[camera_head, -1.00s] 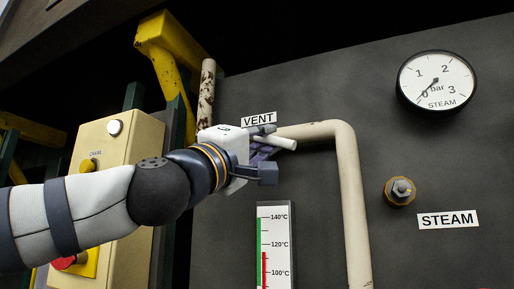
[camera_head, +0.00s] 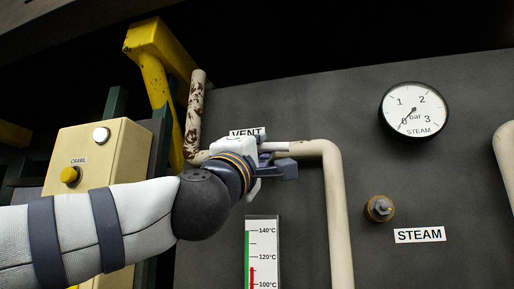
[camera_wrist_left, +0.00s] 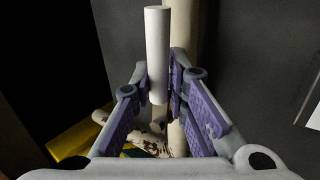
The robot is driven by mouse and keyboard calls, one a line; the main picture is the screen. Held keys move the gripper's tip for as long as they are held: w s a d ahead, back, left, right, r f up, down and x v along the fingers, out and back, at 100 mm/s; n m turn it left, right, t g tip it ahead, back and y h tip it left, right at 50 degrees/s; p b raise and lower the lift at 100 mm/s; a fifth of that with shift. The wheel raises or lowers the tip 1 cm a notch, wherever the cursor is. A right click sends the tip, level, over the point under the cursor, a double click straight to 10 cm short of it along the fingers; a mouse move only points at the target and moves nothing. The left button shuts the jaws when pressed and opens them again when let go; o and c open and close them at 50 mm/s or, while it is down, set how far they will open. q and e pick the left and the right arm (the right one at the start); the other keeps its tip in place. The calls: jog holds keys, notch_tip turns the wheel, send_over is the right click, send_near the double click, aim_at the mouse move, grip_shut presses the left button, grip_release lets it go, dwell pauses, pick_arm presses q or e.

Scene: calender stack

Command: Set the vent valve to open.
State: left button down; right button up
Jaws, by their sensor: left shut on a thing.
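The vent valve's pale round handle (camera_head: 274,146) is under the VENT label (camera_head: 247,132), in front of the cream pipe (camera_head: 312,149). In the left wrist view the handle (camera_wrist_left: 157,50) runs roughly parallel to the pipe (camera_wrist_left: 183,30) behind it. My left gripper (camera_head: 272,160) is at the handle; its purple fingers (camera_wrist_left: 163,85) are on either side of it, shut on it. The valve body is mostly hidden behind the gripper. My right gripper is not in view.
A STEAM gauge (camera_head: 415,112) and a brass fitting (camera_head: 379,208) are on the dark panel to the right. A thermometer strip (camera_head: 262,255) is below the gripper. A cream CRAWL box (camera_head: 118,165) and a yellow frame (camera_head: 155,70) stand to the left.

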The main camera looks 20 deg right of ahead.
pick_arm(q)
jog(key=shift+s+a+r, duration=0.1)
jog(key=shift+a+r, duration=0.05)
jog(key=shift+r, duration=0.15)
jog(key=c, duration=1.6)
grip_release()
jog(key=shift+f, duration=0.1)
jog(key=shift+f, duration=0.1)
jog(key=v, duration=1.1)
jog(key=shift+s+a+f, duration=0.15)
jog(key=shift+s+f, duration=0.1)
jog(key=shift+s, duration=0.05)
